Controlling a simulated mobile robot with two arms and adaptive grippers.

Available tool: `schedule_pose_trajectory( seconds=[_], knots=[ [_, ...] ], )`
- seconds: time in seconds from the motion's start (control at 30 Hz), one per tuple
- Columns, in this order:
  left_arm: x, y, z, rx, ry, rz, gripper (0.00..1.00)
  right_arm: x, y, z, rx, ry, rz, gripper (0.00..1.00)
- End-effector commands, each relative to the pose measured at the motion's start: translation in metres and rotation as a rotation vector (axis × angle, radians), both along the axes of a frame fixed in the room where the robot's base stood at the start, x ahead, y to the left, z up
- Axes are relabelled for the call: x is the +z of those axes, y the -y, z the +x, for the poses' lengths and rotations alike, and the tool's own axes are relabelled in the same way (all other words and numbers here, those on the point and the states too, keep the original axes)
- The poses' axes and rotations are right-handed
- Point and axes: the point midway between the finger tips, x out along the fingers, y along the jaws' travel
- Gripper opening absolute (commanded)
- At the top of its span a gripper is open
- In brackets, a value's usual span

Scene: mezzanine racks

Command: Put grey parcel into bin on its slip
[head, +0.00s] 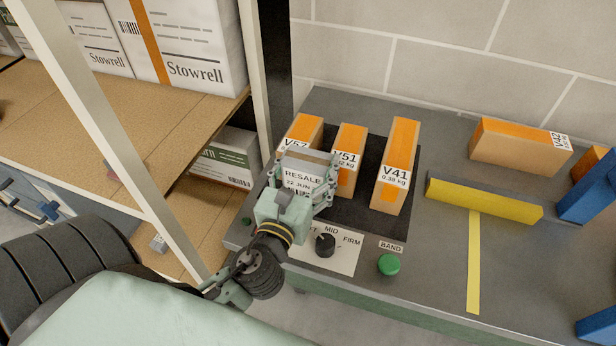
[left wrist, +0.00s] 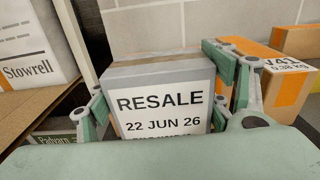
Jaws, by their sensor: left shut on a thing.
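The grey parcel (head: 312,157) carries a white slip that reads RESALE, 22 JUN 26; a lower line is cut off. My left gripper (head: 307,178) is shut on the parcel, one finger at each side. It holds the parcel at the front of a black mat, before the V57 and V51 boxes. Whether its underside touches the mat is hidden. Blue bin-like pieces (head: 588,190) show at the right edge, with no slip readable. My right gripper is not in view.
Orange-topped boxes V57 (head: 304,128), V51 (head: 350,155) and V41 (head: 395,170) stand behind and right of the parcel. V42 (head: 515,148) lies farther right. A yellow bar (head: 484,200), dial (head: 325,244) and green button (head: 388,265) are on the bench. A rack upright (head: 130,140) stands left.

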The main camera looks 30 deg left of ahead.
Motion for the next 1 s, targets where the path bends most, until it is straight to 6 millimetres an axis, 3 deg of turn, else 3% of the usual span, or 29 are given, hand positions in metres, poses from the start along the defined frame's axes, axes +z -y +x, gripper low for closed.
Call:
schedule_pose_trajectory(
  seconds=[0.03,0.13,0.57,0.6,0.8,1.0],
  knots=[
    [-0.014,0.000,0.000,0.000,-0.004,0.000,0.39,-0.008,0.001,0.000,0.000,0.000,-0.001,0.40],
    [-0.026,0.000,-0.001,0.000,-0.003,0.000,0.39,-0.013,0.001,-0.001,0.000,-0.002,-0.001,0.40],
    [-0.032,0.001,-0.001,-0.001,-0.001,0.001,0.39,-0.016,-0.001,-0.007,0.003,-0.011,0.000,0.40],
    [-0.032,0.001,-0.001,-0.001,-0.003,-0.001,0.76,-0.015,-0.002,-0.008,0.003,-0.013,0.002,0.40],
    [-0.031,0.001,-0.001,-0.001,-0.003,-0.001,0.93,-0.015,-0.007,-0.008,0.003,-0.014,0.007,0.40],
    [-0.031,0.001,-0.001,-0.001,-0.003,0.000,0.93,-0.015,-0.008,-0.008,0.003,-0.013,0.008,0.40]
  ],
)
